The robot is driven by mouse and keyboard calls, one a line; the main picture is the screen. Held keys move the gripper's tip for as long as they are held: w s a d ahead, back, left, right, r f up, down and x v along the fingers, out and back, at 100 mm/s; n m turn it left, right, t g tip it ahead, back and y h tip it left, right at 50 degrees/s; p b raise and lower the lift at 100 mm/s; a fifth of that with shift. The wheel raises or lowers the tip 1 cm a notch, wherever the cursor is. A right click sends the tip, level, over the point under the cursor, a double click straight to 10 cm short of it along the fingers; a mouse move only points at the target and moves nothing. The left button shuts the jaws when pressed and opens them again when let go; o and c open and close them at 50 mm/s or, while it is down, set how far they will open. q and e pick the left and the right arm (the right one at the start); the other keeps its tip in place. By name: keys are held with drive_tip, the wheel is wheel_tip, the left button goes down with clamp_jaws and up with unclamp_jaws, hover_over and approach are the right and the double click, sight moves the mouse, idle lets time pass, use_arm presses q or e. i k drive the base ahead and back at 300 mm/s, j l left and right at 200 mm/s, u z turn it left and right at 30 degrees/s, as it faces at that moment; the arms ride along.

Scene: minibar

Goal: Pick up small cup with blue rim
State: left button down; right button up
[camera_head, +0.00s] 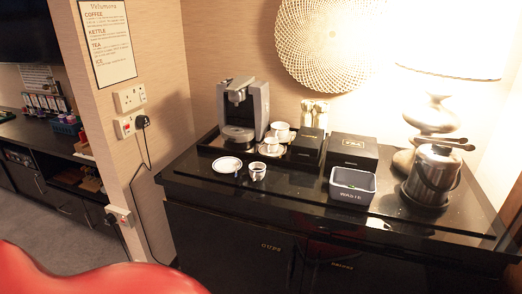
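A small white cup (257,172) stands upright on the black counter, near its front edge and just right of a flat saucer (226,164). Its rim looks dark, but it is too small to tell the colour surely. Two more white cups stand behind it by the coffee machine: one in the middle (271,146) and one farther back (280,131). They appear to sit on saucers. Neither of my grippers is in view.
A coffee machine (243,106) stands on a black tray (210,147). A red rounded surface (90,278) fills the lower left. The counter's front left is clear.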

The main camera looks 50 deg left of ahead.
sight(256, 174)
drive_tip(key=u, duration=1.5)
